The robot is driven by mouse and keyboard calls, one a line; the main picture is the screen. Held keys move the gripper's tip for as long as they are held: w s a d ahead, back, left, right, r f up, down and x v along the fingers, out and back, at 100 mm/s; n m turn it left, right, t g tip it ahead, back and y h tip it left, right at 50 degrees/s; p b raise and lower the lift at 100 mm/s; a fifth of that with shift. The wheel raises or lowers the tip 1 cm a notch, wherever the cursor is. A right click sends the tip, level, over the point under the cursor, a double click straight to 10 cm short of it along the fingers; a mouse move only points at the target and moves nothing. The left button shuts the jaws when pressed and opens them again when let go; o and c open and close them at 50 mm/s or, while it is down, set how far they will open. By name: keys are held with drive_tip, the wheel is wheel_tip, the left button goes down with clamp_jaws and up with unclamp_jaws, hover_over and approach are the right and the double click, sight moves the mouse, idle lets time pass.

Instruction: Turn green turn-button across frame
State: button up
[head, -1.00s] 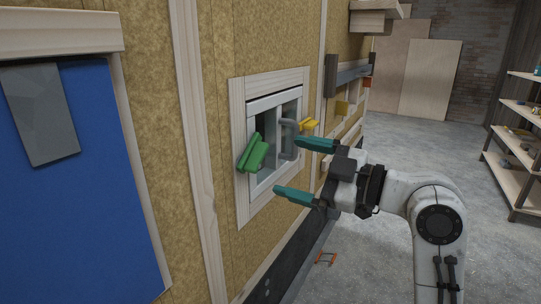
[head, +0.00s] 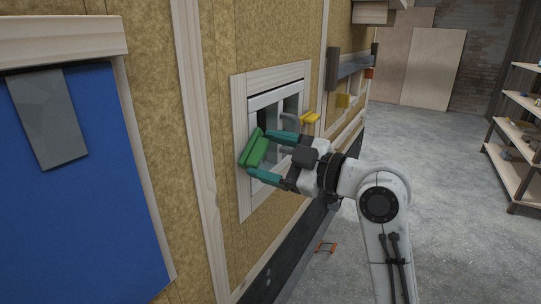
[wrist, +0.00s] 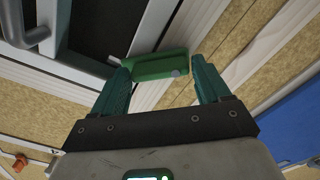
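The green turn-button (head: 256,150) is mounted at the left side of the small window frame (head: 241,165) in the wall. It sits tilted, its upper end leaning right in the head view. My gripper (head: 264,157) is open, with one teal finger at its upper end and the other near its lower end.
A yellow turn-button (head: 310,118) is on the right side of the window. A grey handle (head: 290,121) stands out from the window; it also shows in the wrist view (wrist: 30,30). A blue panel (head: 90,190) is at left. The floor at right is open before the shelf (head: 515,150).

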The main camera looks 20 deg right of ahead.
drive_tip(key=c, duration=0.6)
drive_tip(key=shift+c, duration=0.2)
drive_tip(key=shift+w+d+f+m+p, duration=0.15)
drive_tip(key=shift+m+p, duration=0.2)
drive_tip(key=shift+m, duration=0.9)
drive_tip(key=shift+s+a+f+m+p, duration=0.1)
drive_tip(key=shift+f+m+p, duration=0.2)
drive_tip(key=shift+m, duration=0.9)
drive_tip(key=shift+w+d+f+m+p, duration=0.1)
drive_tip(key=shift+m+p, duration=0.3)
drive_tip(key=shift+m, duration=0.85)
drive_tip(key=o, duration=1)
drive_tip(key=shift+o, duration=0.2)
